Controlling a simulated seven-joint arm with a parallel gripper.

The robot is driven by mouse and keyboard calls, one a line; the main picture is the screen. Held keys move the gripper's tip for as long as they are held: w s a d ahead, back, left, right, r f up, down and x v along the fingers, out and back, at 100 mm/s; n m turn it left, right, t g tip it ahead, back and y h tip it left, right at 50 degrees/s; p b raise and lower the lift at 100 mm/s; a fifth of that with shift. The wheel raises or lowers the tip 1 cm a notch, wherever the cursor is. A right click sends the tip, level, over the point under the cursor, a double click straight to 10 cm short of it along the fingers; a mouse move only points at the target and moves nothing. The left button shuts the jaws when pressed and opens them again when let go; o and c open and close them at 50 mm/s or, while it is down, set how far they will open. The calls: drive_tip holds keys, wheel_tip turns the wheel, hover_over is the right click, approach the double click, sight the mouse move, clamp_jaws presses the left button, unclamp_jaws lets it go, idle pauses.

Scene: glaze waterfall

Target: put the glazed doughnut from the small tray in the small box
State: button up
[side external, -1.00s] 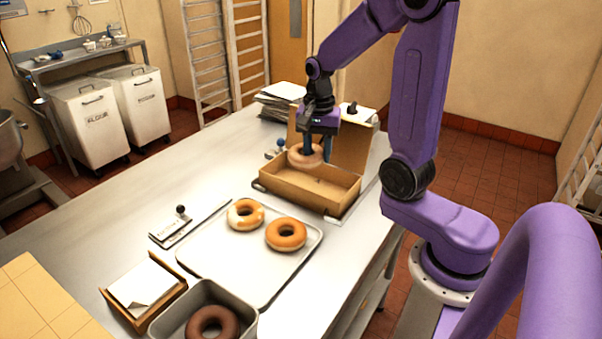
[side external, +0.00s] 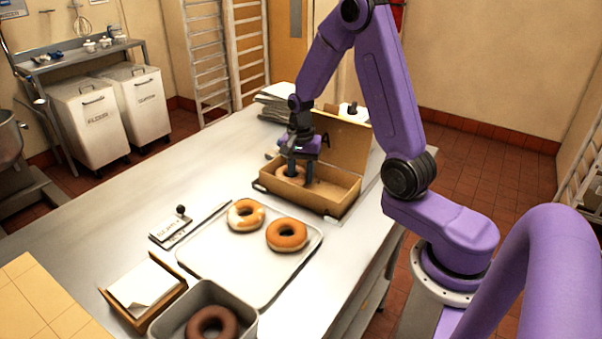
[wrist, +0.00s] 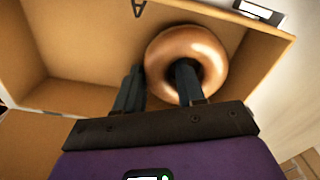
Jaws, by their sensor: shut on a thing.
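A glazed doughnut (wrist: 212,50) is in my gripper (side external: 299,174), with one finger in its hole and the other outside its ring. In the wrist view my gripper (wrist: 158,85) is shut on the ring's side. The doughnut also shows in the side view (side external: 284,173), down inside the left end of the open cardboard box (side external: 335,202). In the wrist view it lies near the box's end wall (wrist: 255,60). I cannot tell whether it touches the box floor.
A large tray (side external: 262,282) holds two doughnuts, one with white glaze (side external: 245,214) and one plain brown (side external: 287,234). A grey pan (side external: 180,325) in front holds a chocolate doughnut (side external: 212,322). A sign (side external: 170,228) and a paper holder (side external: 143,288) stand left of these.

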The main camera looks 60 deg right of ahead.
sight(301, 173)
drive_tip(key=shift+f, duration=0.2)
drive_tip(key=o, duration=1)
drive_tip(key=shift+o, duration=0.2)
drive_tip(key=shift+r, duration=0.1)
wheel_tip(301, 173, up, 11)
drive_tip(key=s+a+r+n, duration=0.1)
drive_tip(key=s+a+n, duration=0.2)
drive_tip(key=a+n, duration=0.45)
drive_tip(key=s+a+n, duration=0.4)
drive_tip(key=s+n, duration=0.5)
drive_tip(key=s, duration=0.2)
drive_tip(key=s+a+n, duration=0.5)
drive_tip(key=s+n, duration=0.4)
drive_tip(key=s, duration=0.2)
drive_tip(key=shift+s+f+n, duration=0.25)
drive_tip(key=shift+f+n, duration=0.1)
drive_tip(key=shift+f, duration=0.05)
